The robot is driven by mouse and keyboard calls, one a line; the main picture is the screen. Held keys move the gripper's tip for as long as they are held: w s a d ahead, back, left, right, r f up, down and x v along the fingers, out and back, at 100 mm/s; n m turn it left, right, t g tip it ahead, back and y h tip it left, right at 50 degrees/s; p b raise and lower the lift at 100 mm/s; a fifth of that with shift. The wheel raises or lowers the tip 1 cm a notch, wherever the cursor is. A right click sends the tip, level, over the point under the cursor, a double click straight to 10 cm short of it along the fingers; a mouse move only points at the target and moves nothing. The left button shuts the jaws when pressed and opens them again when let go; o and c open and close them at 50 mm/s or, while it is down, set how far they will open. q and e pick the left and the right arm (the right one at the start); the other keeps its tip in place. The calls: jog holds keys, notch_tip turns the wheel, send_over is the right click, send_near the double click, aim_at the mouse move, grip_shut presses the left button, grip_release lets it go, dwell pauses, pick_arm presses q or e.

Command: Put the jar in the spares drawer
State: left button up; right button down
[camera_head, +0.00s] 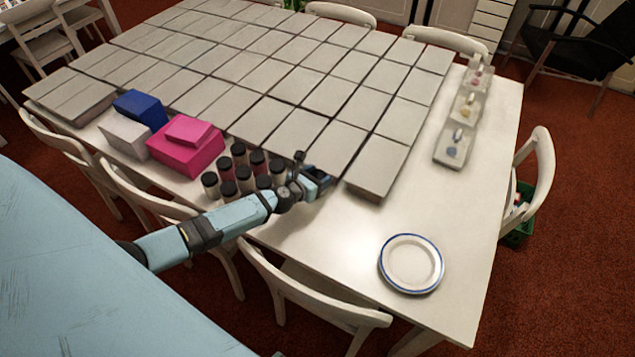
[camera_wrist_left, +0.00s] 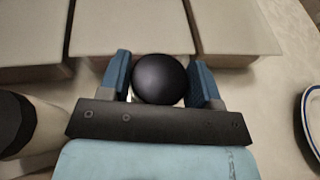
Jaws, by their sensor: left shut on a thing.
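My left gripper (camera_head: 314,178) reaches in from the left over the table, at the near edge of the grey blocks. In the left wrist view its blue fingers are shut on a jar (camera_wrist_left: 160,82), seen from above as a round black lid. The jar's body is mostly hidden under the lid. Several similar jars with black lids (camera_head: 228,188) stand in a cluster left of the gripper. Flat grey box-like blocks (camera_head: 378,160) cover much of the table; I cannot tell which, if any, is the spares drawer. My right gripper is not in view.
A blue-rimmed white plate (camera_head: 411,263) lies near the table's front right corner. Pink boxes (camera_head: 186,150), a blue box (camera_head: 140,108) and a white box (camera_head: 124,135) stand left. A tray (camera_head: 453,151) with small items lies right. The white table (camera_head: 330,255) is clear around the plate.

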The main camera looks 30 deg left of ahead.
pick_arm(q)
jog(key=shift+f, duration=0.2)
jog(key=o, duration=0.5)
jog(key=shift+f, duration=0.1)
jog(key=o, duration=0.5)
